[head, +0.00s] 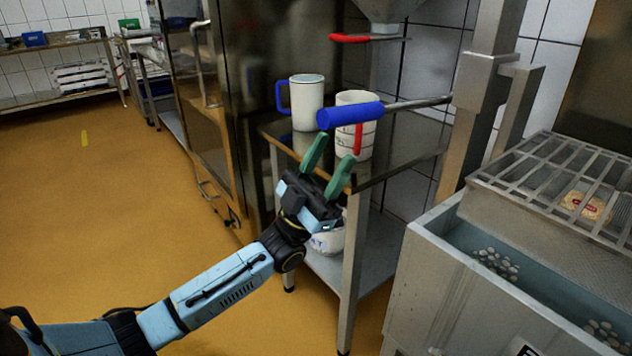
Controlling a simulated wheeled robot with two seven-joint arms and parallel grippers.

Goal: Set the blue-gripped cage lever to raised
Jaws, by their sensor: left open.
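The cage lever is a grey metal rod with a thick blue grip (350,115) at its left end. The rod (420,103) runs nearly level, rising slightly to the right, to a steel post (482,85). My left gripper (331,165) has two green fingers, spread open and empty. It is just below the blue grip in the picture, pointing up towards it. I cannot tell whether a fingertip touches the grip. My right gripper is not in view.
A steel table (395,165) behind the lever holds a white mug with a blue handle (306,105) and a white jug with a red handle (357,140). A red-handled valve (350,38) is above. A grey tank (440,230) stands front right. The floor at left is clear.

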